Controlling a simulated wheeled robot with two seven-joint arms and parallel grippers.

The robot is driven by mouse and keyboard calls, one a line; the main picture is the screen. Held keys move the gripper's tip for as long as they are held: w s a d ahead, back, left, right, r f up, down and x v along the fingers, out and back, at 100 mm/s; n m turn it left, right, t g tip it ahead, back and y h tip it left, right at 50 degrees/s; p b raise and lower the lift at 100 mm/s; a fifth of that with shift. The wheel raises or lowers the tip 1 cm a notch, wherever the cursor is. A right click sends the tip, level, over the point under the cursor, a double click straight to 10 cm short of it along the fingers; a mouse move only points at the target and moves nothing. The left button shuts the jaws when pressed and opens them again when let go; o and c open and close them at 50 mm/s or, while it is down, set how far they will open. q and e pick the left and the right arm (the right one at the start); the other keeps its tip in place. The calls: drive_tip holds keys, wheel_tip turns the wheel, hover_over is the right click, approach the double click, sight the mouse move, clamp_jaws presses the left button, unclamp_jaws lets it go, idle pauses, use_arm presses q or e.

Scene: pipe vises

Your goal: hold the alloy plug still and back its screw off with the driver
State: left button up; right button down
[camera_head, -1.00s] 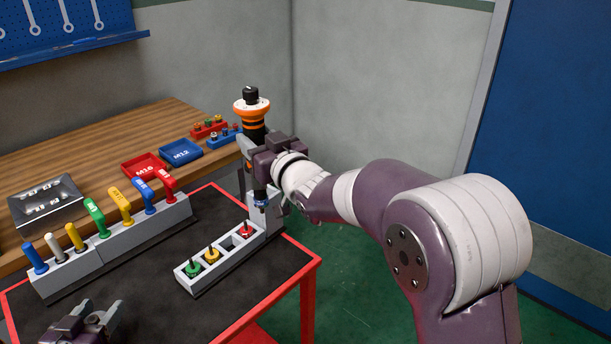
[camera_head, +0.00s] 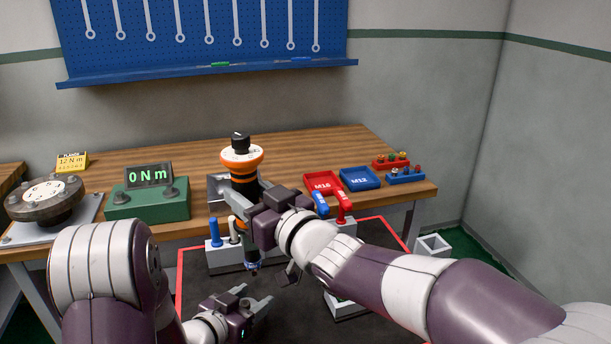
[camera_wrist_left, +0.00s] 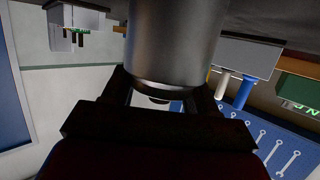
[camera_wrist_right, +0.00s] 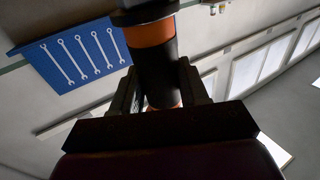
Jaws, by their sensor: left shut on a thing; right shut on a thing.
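My right gripper (camera_head: 248,219) is shut around the black and orange driver (camera_head: 241,167) and holds it upright, tip down. A small blue piece (camera_head: 253,267) shows at the driver's lower end. The driver's body also fills the jaws in the right wrist view (camera_wrist_right: 158,65). My left gripper (camera_head: 258,300) is low over the dark bench top, below the driver's tip. In the left wrist view it is shut on a silver-grey metal cylinder (camera_wrist_left: 172,45), which looks like the alloy plug. In the head view I cannot make out the plug or its screw.
A green meter reading 0 Nm (camera_head: 148,195) stands on the wooden bench. Red M16 (camera_head: 322,182) and blue M12 (camera_head: 359,179) trays lie at right. Coloured handles stand in a grey rack (camera_head: 220,258) behind my grippers. A round flange fixture (camera_head: 46,198) is at left.

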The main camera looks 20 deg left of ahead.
sight(238, 229)
drive_tip(key=shift+s+a+y, duration=0.15)
drive_tip(key=shift+s+a, duration=0.25)
drive_tip(key=shift+s, duration=0.2)
drive_tip(key=shift+s+a+y, duration=0.15)
drive_tip(key=shift+s+a, duration=0.25)
drive_tip(key=shift+s, duration=0.15)
drive_tip(key=shift+d+g, duration=0.1)
drive_tip(key=shift+g, duration=0.2)
drive_tip(key=shift+f, duration=2.3)
drive_tip(key=shift+f, duration=0.1)
drive_tip(key=shift+f, duration=0.3)
drive_tip(key=shift+f, duration=0.75)
drive_tip(key=shift+r, duration=2.85)
